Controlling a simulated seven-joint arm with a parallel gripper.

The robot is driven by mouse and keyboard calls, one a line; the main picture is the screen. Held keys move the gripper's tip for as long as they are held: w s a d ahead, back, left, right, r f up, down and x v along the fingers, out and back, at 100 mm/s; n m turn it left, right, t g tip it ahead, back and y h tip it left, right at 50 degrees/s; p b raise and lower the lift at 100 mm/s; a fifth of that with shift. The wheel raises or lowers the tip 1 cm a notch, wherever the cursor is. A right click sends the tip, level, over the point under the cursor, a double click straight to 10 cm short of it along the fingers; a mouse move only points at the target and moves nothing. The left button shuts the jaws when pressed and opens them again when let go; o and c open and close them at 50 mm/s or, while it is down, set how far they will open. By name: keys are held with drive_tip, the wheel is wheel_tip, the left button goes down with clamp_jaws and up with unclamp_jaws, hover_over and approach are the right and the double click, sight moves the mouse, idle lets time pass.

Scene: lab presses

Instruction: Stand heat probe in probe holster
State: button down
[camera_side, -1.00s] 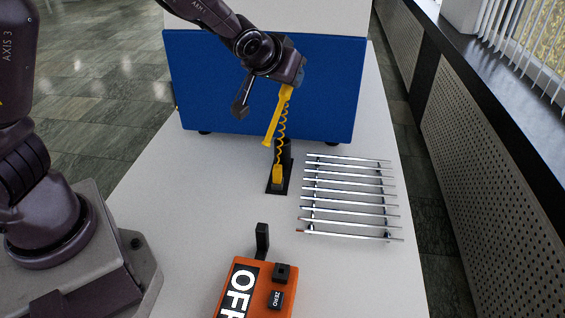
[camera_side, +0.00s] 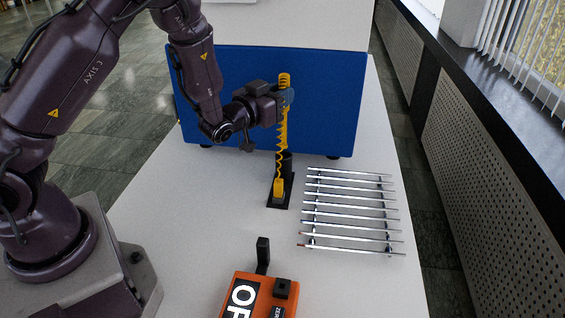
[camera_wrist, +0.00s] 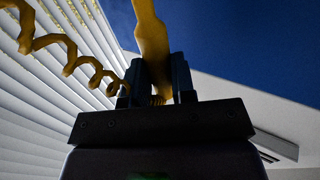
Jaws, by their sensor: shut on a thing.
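The heat probe (camera_side: 285,80) is yellow and now stands nearly upright in the side view. My gripper (camera_side: 286,97) is shut on its upper part. The wrist view shows the probe (camera_wrist: 151,38) between the two fingers of my gripper (camera_wrist: 158,88). The black probe holster (camera_side: 286,163) stands on a dark base plate on the table, below the probe. The probe's lower end appears at or just above the holster's mouth; I cannot tell whether it is inside. A coiled yellow cord runs from the probe to a yellow block (camera_side: 278,187) on the base plate and partly covers the holster.
A rack of several thin metal rods (camera_side: 350,210) lies right of the holster. An orange box (camera_side: 240,283) with a black upright post stands at the front. A large blue panel (camera_side: 325,105) stands behind. The white table (camera_side: 190,190) is clear left of the holster.

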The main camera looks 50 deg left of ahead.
sight(284, 145)
wheel_tip(284, 145, down, 9)
drive_tip(key=shift+f, duration=0.1)
idle(0.3)
drive_tip(key=c, duration=1)
unclamp_jaws()
drive_tip(key=shift+o, duration=0.2)
